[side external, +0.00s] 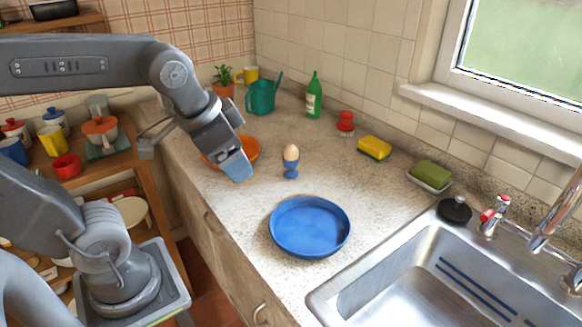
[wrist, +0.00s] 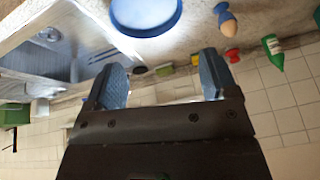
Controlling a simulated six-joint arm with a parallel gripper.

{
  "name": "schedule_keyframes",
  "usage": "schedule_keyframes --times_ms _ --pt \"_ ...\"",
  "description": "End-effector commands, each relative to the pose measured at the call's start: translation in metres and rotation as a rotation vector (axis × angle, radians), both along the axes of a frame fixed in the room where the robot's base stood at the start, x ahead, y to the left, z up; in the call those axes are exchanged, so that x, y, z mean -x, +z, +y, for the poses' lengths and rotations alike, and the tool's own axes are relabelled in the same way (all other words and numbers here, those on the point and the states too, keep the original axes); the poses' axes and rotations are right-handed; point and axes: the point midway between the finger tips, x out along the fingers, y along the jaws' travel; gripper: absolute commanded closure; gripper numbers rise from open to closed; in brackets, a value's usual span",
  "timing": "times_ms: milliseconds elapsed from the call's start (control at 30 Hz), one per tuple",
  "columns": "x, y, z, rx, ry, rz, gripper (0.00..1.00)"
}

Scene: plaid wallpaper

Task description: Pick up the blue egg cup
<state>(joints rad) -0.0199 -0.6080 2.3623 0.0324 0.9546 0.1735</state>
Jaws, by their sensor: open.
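The blue egg cup (side external: 291,172) stands upright on the counter with a brown egg (side external: 291,153) in it. In the wrist view the egg cup (wrist: 220,8) is at the top edge, partly cut off, with the egg (wrist: 228,26) below it in that picture. My gripper (side external: 238,172) is left of the egg cup in the side view, above the counter and apart from the cup. In the wrist view my gripper (wrist: 162,80) shows its two blue fingers spread apart with nothing between them.
A blue plate (side external: 310,228) lies in front of the egg cup. An orange dish (side external: 249,148) is behind my gripper. A green bottle (side external: 314,96), red brush (side external: 346,122) and yellow sponge (side external: 374,147) stand near the wall. The sink (side external: 400,285) is at the right front.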

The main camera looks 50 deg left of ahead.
Motion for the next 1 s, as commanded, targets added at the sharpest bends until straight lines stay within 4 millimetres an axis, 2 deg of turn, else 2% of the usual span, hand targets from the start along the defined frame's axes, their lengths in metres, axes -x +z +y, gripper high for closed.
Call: schedule_keyframes --times_ms 100,267,367,500,600,800,1000 --pt "-0.042 0.014 0.014 -0.112 -0.162 0.089 0.21" --pt "-0.100 0.020 0.037 -0.248 -0.414 0.221 0.21" --pt "-0.136 0.016 0.054 -0.316 -0.573 0.308 0.21" --pt "-0.184 0.001 0.079 -0.382 -0.797 0.432 0.21" --pt "-0.210 -0.014 0.096 -0.409 -0.935 0.505 0.21" --pt "-0.239 -0.035 0.117 -0.426 -1.108 0.591 0.21" --pt "-0.242 -0.053 0.124 -0.426 -1.145 0.610 0.21"
